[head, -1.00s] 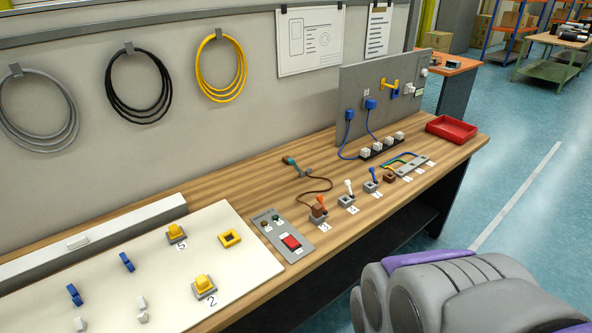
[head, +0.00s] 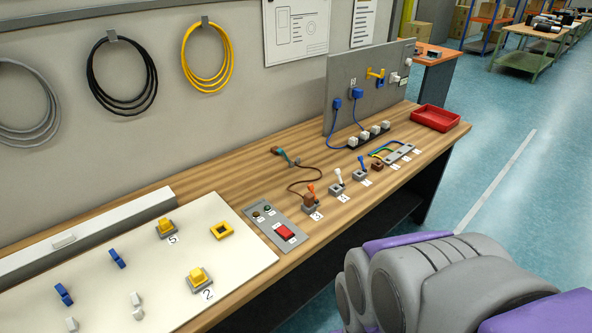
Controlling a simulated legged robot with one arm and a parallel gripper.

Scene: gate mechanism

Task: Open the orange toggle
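The orange toggle (head: 310,188) is a small lever on a brown and grey base (head: 310,203) near the front edge of the wooden workbench (head: 235,175). A white toggle (head: 338,175) and a blue toggle (head: 362,162) stand to its right in the same row, each with a white label in front. The orange lever is small, and its exact tilt is hard to tell. My gripper is not in view. Only grey and purple parts of my own body show at the lower right, apart from the bench.
A grey plate with a red switch (head: 285,232) lies left of the orange toggle. A brown cable (head: 300,175) runs behind it. A white board (head: 130,265) with yellow and blue parts covers the left. A red tray (head: 436,117) stands at the far right. Blue floor (head: 480,175) is clear beyond the bench.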

